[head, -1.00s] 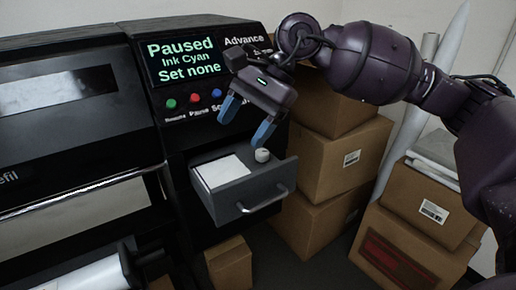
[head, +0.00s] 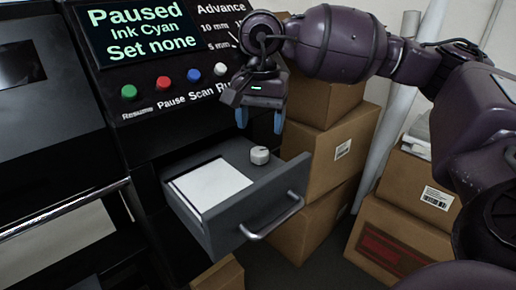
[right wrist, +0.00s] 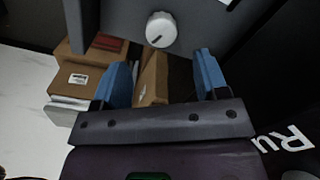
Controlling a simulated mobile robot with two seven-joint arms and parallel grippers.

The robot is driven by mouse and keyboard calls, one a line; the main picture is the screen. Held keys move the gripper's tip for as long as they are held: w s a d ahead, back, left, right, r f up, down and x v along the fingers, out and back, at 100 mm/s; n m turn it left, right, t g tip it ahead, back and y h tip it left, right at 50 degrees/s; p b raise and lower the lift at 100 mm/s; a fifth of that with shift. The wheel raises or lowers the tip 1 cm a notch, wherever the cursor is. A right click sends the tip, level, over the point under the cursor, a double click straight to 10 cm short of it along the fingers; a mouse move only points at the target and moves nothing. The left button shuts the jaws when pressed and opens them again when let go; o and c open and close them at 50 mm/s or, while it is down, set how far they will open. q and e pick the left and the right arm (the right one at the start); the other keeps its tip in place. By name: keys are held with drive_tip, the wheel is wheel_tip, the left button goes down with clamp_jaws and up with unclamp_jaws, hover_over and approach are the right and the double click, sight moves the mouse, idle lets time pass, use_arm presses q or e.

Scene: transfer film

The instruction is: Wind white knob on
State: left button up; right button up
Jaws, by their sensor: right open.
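The small white knob (head: 260,155) stands upright in the back right corner of the open grey drawer (head: 275,196), beside a white sheet (head: 211,185). It also shows in the right wrist view (right wrist: 161,29), with a dark pointer line on its face. My right gripper (head: 260,122) is open and empty, its blue fingers pointing down above the knob, apart from it. In the right wrist view the knob lies beyond the gap between the fingertips (right wrist: 162,65). The panel display (head: 136,32) reads Paused, Ink Cyan, Set none. My left gripper is not in view.
Green (head: 129,92), red (head: 164,83), blue (head: 193,76) and white (head: 221,69) buttons line the panel left of my gripper. The Advance marks beside it are partly hidden by my arm. Stacked cardboard boxes (head: 335,150) stand close right of the drawer.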

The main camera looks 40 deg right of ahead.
sight(260, 150)
wheel_tip(260, 150, down, 7)
drive_tip(key=shift+r+b, duration=0.1)
drive_tip(key=shift+b, duration=0.2)
drive_tip(key=c, duration=0.9)
